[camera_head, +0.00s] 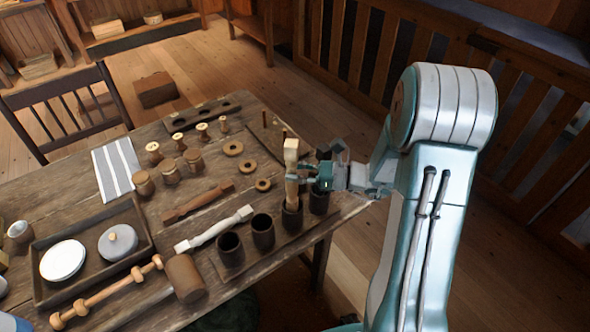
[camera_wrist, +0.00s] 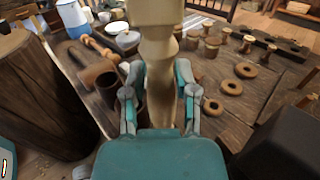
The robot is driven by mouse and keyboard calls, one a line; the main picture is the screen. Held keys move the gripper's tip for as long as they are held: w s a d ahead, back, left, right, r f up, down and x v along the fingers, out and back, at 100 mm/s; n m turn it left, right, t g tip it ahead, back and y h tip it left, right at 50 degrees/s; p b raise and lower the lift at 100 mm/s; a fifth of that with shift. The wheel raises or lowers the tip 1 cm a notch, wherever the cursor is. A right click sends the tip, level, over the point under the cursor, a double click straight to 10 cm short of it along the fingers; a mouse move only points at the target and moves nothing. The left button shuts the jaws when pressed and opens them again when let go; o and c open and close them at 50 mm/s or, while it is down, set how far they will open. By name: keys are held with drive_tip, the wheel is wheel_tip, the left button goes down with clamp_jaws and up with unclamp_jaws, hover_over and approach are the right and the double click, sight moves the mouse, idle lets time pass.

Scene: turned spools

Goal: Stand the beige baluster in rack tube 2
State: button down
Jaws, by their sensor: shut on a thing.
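The beige baluster (camera_head: 291,160) stands upright in my gripper (camera_head: 303,178), which is shut on its middle. In the wrist view the beige baluster (camera_wrist: 160,70) runs between the two fingers (camera_wrist: 160,105). Its lower end is at the mouth of a dark rack tube (camera_head: 291,216), and appears to be inside it; the depth is hidden. Two empty dark tubes, a front one (camera_head: 230,249) and one beside it (camera_head: 263,231), stand to the left. Another dark tube (camera_head: 319,201) stands to the right, partly behind my gripper. No tube numbers are readable.
A white baluster (camera_head: 215,229) and a reddish-brown one (camera_head: 197,202) lie left of the rack. A mallet (camera_head: 185,276), a tray (camera_head: 145,238) with round pieces, wooden rings (camera_head: 233,148) and several small spools crowd the table (camera_head: 60,178). The table's right edge is close to the rack.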

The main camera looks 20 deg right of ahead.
drive_tip(key=shift+f, duration=0.1)
drive_tip(key=shift+f, duration=1.45)
drive_tip(key=shift+c, duration=1.5)
unclamp_jaws()
drive_tip(key=v, duration=1.2)
